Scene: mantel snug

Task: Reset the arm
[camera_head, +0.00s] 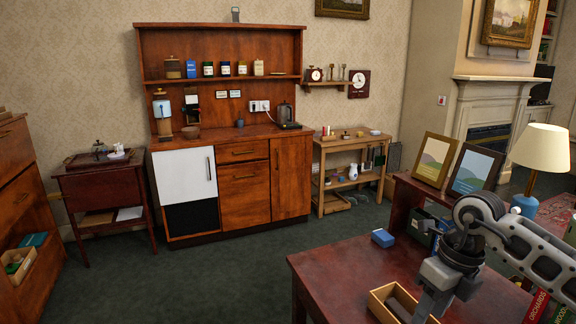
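My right arm comes in from the right and bends down over the wooden desk (335,272). Its gripper (427,306) points down at the bottom edge of the view, beside or over a small open wooden box (376,302). The fingertips are cut off or hidden, so whether it is open or shut, or holds anything, does not show. A greyish thing lies in the box, partly hidden. My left arm and gripper are not in view.
A blue box (383,237) lies on the desk's far edge. Two picture frames (435,159) and a lamp (541,150) stand on a raised shelf behind my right arm. Books (537,306) stand at the lower right. The desk's left part and the carpet (215,280) are clear.

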